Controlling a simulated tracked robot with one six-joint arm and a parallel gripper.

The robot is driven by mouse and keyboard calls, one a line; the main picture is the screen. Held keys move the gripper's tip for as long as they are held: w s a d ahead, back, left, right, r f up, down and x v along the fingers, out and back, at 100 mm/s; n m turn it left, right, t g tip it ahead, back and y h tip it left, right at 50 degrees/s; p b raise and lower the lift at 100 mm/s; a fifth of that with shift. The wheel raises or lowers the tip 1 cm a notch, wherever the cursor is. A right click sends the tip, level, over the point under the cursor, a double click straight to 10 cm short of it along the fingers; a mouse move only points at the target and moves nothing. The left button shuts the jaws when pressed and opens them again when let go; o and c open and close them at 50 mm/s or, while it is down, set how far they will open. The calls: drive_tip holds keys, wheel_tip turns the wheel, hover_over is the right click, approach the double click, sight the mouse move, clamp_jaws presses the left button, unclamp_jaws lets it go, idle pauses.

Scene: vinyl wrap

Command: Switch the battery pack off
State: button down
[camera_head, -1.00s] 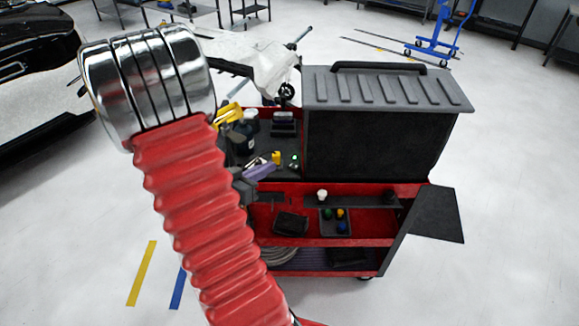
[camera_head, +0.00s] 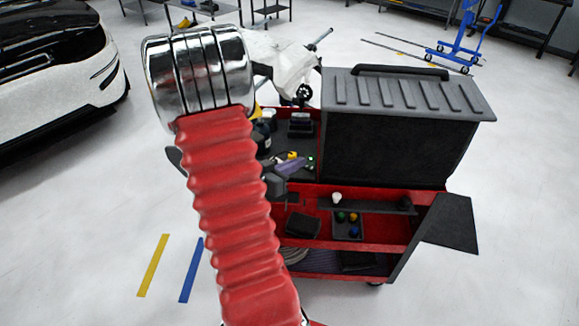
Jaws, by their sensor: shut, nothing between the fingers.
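A small dark item with a green light (camera_head: 310,161), which may be the battery pack, sits on the dark upper tray of the red cart. It is too small for me to make out its switch. The fingertips appear close to the left side of the green-lit item. I cannot tell whether they touch it.
The red cart (camera_head: 370,228) carries a large grey-lidded black box (camera_head: 395,145) on the right. A yellow item (camera_head: 292,155), dark bottles (camera_head: 262,135) and a black block (camera_head: 300,124) share the tray. A white car (camera_head: 60,75) stands left.

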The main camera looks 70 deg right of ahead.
hover_over(308, 176)
drive_tip(key=shift+w+f, duration=0.35)
drive_tip(key=shift+f, duration=0.2)
drive_tip(key=shift+s+f, duration=0.1)
drive_tip(key=shift+f, duration=0.8)
drive_tip(key=shift+s+a+f, duration=0.15)
drive_tip(key=shift+f, duration=0.95)
drive_tip(key=shift+s, duration=0.1)
